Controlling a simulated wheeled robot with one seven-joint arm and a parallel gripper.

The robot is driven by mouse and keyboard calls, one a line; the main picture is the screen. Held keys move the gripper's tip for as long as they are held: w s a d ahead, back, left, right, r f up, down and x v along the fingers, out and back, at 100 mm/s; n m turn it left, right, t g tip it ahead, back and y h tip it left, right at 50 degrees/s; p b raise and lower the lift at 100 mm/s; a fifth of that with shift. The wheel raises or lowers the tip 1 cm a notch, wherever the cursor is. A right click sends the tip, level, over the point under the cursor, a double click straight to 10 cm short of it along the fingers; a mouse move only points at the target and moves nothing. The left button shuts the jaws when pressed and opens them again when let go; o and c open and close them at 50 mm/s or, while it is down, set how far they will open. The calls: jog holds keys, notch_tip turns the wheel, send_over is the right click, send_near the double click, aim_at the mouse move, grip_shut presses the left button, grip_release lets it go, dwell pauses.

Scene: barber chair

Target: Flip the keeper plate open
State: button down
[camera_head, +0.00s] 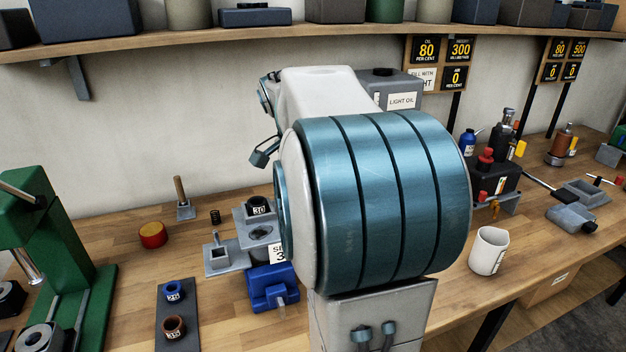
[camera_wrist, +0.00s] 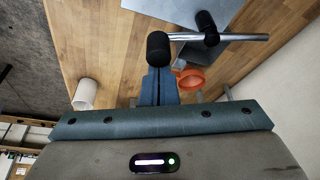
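I cannot single out the keeper plate with certainty. A grey block fixture (camera_head: 240,215) with a round opening and a dark labelled cylinder stands left of my arm in the head view, partly hidden by it. My gripper (camera_wrist: 159,72) shows its two blue-grey fingers together in the wrist view. A black rounded knob (camera_wrist: 158,48) lies at the fingertips; I cannot tell if they touch it. A metal rod (camera_wrist: 235,37) runs right from near this knob, past a second black knob (camera_wrist: 207,24). A grey plate (camera_wrist: 185,12) lies beyond.
A blue vise-like block (camera_head: 270,288) sits before the fixture. A green press (camera_head: 60,250) stands left; a dark strip (camera_head: 175,325) holds two rings. A white cup (camera_head: 489,250) stands right. An orange funnel-like item (camera_wrist: 190,78) is near the fingers. My arm blocks the middle of the head view.

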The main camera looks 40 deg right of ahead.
notch_tip(320, 180, up, 9)
jog(key=shift+d+r+p, duration=0.2)
jog(key=shift+d+p, duration=0.15)
dwell(0.6)
dwell(0.4)
